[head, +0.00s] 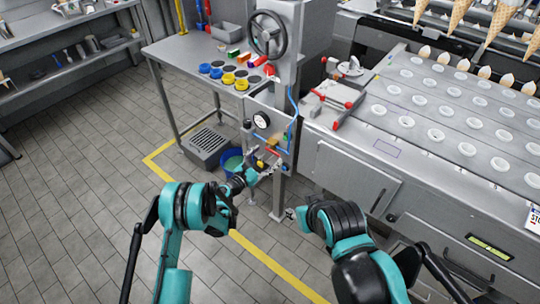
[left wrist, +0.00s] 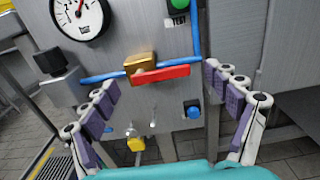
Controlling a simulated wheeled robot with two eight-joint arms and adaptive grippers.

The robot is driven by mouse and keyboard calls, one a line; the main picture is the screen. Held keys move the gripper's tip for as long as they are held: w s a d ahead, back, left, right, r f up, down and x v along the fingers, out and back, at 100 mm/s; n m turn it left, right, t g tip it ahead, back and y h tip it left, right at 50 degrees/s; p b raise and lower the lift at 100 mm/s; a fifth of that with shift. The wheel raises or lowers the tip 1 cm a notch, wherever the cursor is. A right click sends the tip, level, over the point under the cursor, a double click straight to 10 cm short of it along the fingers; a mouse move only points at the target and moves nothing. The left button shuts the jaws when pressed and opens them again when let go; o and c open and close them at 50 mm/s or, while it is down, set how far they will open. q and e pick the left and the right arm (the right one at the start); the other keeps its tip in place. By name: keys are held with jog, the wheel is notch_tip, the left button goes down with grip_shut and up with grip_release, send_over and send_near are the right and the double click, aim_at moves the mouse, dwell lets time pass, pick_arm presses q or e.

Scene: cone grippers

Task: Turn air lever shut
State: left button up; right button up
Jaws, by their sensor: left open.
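The red air lever (left wrist: 165,73) sits on a brass valve (left wrist: 140,62) in a blue air pipe (left wrist: 98,77) on a grey panel. The lever lies nearly level, roughly in line with the pipe, and points right from the valve. In the head view the lever (head: 273,152) shows small on the panel. My left gripper (head: 264,168) is open in front of the panel. In the left wrist view its fingers (left wrist: 161,82) stand on either side of the lever, apart from it. My right gripper (head: 291,213) is lower right of the panel, too small to judge.
A pressure gauge (left wrist: 80,15) is above left of the valve. A blue button (left wrist: 192,109) and a yellow knob (left wrist: 136,144) are below it. A blue bucket (head: 231,163) stands on the floor behind. The steel machine (head: 350,177) borders the right.

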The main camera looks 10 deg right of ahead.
aim_at(272, 152)
pick_arm(q)
jog(key=shift+x, duration=1.05)
jog(key=c, duration=1.2)
jog(key=shift+o, duration=0.2)
